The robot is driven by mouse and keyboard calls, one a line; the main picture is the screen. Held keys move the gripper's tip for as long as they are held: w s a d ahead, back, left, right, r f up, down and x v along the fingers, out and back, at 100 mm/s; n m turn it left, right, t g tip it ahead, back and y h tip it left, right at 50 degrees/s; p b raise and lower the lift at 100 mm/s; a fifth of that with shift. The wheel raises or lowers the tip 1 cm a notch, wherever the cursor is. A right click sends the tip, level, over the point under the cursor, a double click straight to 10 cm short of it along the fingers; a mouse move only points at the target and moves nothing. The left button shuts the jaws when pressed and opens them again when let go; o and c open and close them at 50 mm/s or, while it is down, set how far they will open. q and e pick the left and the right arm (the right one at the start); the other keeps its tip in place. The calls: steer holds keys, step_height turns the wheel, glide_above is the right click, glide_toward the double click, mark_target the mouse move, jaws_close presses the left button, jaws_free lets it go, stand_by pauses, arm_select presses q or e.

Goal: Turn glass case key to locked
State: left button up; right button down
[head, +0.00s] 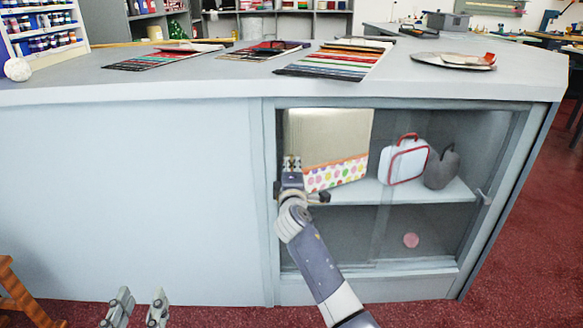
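The glass case (400,240) is set into the right part of the counter front, behind glass panes in a grey frame. A small light fitting (484,196) sticks out at its right frame; I cannot tell whether it is the key or a handle. No key shows clearly. My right gripper (292,163) is raised in front of the case's left side, near the left frame. Its fingertips look close together, and it hides what lies behind it. My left gripper (139,303) is low at the bottom edge, its two fingers apart and empty, away from the case.
Inside the case are a dotted box (337,174), a white case with red trim (405,160), a dark bag (441,168) and a pink round thing (411,240). Swatches (335,60) and a plate (440,61) lie on the counter. A wooden stool (22,293) stands lower left.

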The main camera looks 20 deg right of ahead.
steer(key=c, duration=1.8)
jaws_free()
steer(key=shift+d, duration=0.1)
steer(key=shift+s, duration=0.1)
steer(key=v, duration=1.2)
